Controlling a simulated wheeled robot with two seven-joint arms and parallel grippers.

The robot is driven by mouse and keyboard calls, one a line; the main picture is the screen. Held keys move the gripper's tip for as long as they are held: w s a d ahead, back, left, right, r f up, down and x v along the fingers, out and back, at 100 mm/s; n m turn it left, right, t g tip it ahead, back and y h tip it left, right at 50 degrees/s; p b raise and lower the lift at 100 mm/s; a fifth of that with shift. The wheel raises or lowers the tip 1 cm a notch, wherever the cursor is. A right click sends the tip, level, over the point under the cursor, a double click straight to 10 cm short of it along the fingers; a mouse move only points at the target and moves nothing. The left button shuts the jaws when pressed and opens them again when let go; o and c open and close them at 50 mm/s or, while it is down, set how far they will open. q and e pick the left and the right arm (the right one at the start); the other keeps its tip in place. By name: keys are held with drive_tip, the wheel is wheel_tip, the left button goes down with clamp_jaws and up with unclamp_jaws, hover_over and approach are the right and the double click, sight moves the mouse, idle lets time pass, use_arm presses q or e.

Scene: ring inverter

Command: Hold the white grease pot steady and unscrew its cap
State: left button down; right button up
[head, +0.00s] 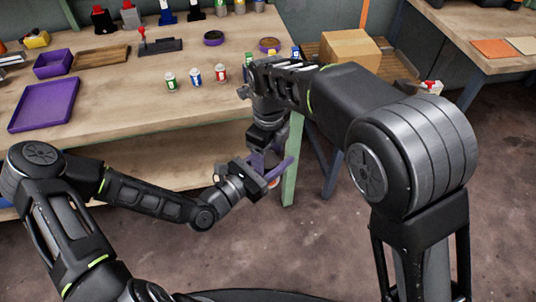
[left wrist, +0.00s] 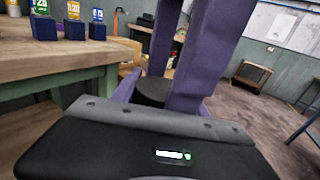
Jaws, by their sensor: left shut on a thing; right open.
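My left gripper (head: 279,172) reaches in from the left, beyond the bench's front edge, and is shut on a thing. In the left wrist view a dark round piece (left wrist: 153,92) sits between its purple fingers (left wrist: 170,75); I cannot tell whether it is the pot's cap. In the head view a small pale patch (head: 273,183) shows beside the fingers, possibly the white grease pot, mostly hidden. My right gripper (head: 262,160) is open and points down from above, close over the left fingers. I cannot tell whether it touches the pot or cap.
Small green (head: 171,79), blue (head: 195,76) and red (head: 220,73) labelled containers stand on the wooden bench (head: 120,130). A purple tray (head: 45,104) lies at left. A cardboard box (head: 350,48) is behind my right arm. A green bench leg (head: 293,160) is close to both grippers.

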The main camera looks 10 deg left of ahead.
wheel_tip(320, 180, up, 4)
drive_tip(key=shift+a+r, duration=0.1)
drive_tip(key=shift+c, duration=0.5)
drive_tip(key=shift+r, duration=0.4)
drive_tip(key=shift+c, duration=0.8)
wheel_tip(320, 180, up, 3)
drive_tip(key=shift+f, duration=0.1)
drive_tip(key=shift+f, duration=0.15)
drive_tip(key=shift+f, duration=3.9)
